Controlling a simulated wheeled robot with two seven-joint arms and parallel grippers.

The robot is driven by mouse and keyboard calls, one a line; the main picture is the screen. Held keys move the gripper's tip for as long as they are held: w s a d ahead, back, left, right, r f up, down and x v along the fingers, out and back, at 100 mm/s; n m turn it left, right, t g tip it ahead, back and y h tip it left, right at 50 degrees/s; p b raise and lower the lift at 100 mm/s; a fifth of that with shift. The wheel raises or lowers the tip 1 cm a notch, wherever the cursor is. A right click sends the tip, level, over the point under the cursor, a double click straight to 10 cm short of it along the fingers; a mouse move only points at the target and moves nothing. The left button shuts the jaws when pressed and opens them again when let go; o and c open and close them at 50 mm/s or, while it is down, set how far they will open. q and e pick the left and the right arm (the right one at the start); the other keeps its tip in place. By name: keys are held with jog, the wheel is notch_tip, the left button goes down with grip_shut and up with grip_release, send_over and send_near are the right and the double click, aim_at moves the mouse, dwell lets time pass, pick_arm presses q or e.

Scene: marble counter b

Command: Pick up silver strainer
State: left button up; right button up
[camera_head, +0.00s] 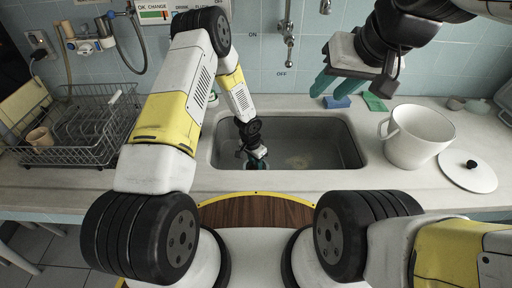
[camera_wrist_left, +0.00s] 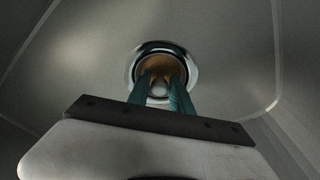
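The silver strainer (camera_wrist_left: 136,64) shows in the left wrist view as a round shiny rim with a brownish inside, on the grey sink floor. A small pale knob (camera_wrist_left: 158,89) shows in its middle. My left gripper (camera_wrist_left: 162,78) points down at it, with its two teal fingers apart on either side of the knob. Whether they touch it I cannot tell. In the head view my left gripper (camera_head: 254,163) is low in the left part of the sink and the strainer is mostly hidden there. My right gripper (camera_head: 335,86) is open and empty above the back counter.
The sink (camera_head: 340,150) has walls around my left gripper. A wire dish rack (camera_head: 85,130) stands at left. A white pot (camera_head: 415,137), its lid (camera_head: 467,172), a blue sponge (camera_head: 337,102) and a green sponge (camera_head: 374,102) are at right.

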pick_arm(q)
grip_shut()
jog(key=shift+r, duration=0.15)
